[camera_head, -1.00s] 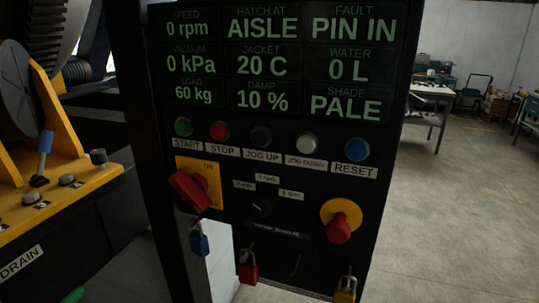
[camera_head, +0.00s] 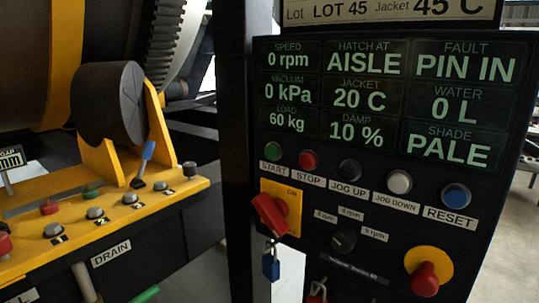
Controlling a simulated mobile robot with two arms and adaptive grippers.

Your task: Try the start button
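The green START button (camera_head: 273,153) sits at the left end of the button row on the black control panel (camera_head: 300,215). Its label START is just below it. The red STOP button (camera_head: 308,160) is to its right. The display (camera_head: 390,105) above reads 0 rpm, hatch at AISLE, fault PIN IN, 0 kPa, 20 C, 0 L, 60 kg, 10 % and PALE. Neither of my grippers shows in the head view, and nothing touches the START button.
A red switch handle (camera_head: 269,214) on a yellow plate is marked ON, with a blue padlock (camera_head: 271,263) below. A red mushroom button (camera_head: 426,278) sits lower right. A yellow console (camera_head: 120,215) with a blue-handled lever (camera_head: 146,158) stands left. Floor shows at far right.

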